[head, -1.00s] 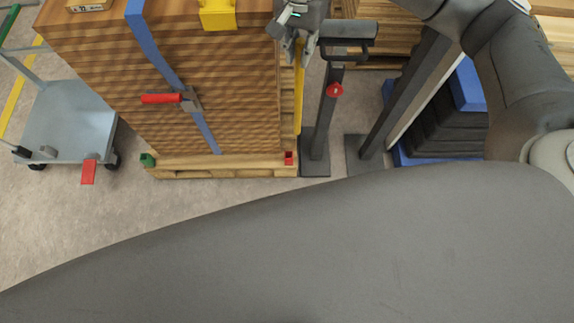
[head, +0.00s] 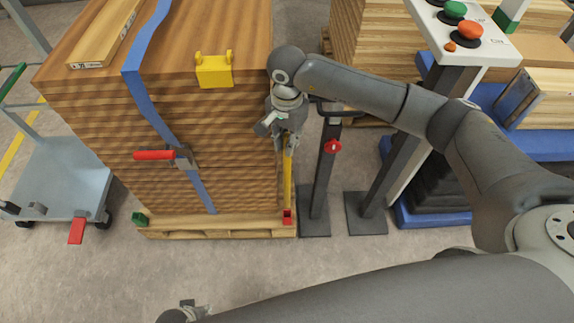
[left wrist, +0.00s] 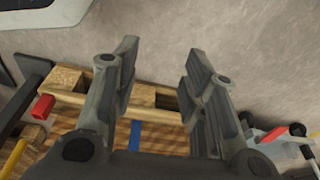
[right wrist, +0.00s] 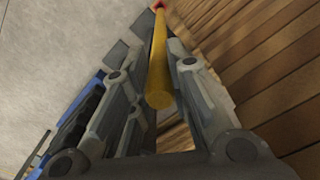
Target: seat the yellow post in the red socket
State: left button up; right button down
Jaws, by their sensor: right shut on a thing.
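The yellow post (head: 287,182) stands about upright beside the wood stack's right corner, its lower end at the red socket (head: 287,216) on the pallet. How far it sits inside is unclear. My right gripper (head: 284,143) is around its upper part. In the right wrist view the post (right wrist: 159,75) runs between the fingers (right wrist: 158,105) towards the red socket (right wrist: 158,5). My left gripper (head: 187,303) barely shows at the head view's bottom. In the left wrist view its fingers (left wrist: 153,80) are apart and empty, with the red socket (left wrist: 43,107) at the left.
The strapped wood stack (head: 110,125) stands on a pallet (head: 215,231) with a green corner piece (head: 139,219). A dark stand with a red knob (head: 333,146) is close to the right of the post. A grey cart (head: 60,180) stands left. Floor in front is clear.

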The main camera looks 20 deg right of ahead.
aim_at(288, 167)
jog(key=f, duration=0.7)
jog(key=s+f+b, duration=0.1)
jog(key=f, duration=0.2)
jog(key=shift+f, duration=0.35)
jog(key=shift+w+f, duration=0.15)
jog(key=shift+f, duration=0.05)
jog(key=c, duration=1.7)
grip_release()
jog(key=shift+w+f, duration=0.1)
jog(key=shift+o, duration=1.3)
jog(key=shift+w+f, duration=0.15)
jog(key=shift+w, duration=0.05)
jog(key=shift+o, duration=0.3)
jog(key=shift+r, duration=0.65)
notch_tip(288, 167, up, 11)
jog(key=shift+r+p, duration=0.1)
jog(key=shift+p, duration=0.45)
jog(key=shift+r, duration=0.15)
pick_arm(q)
jog(key=shift+o, duration=0.4)
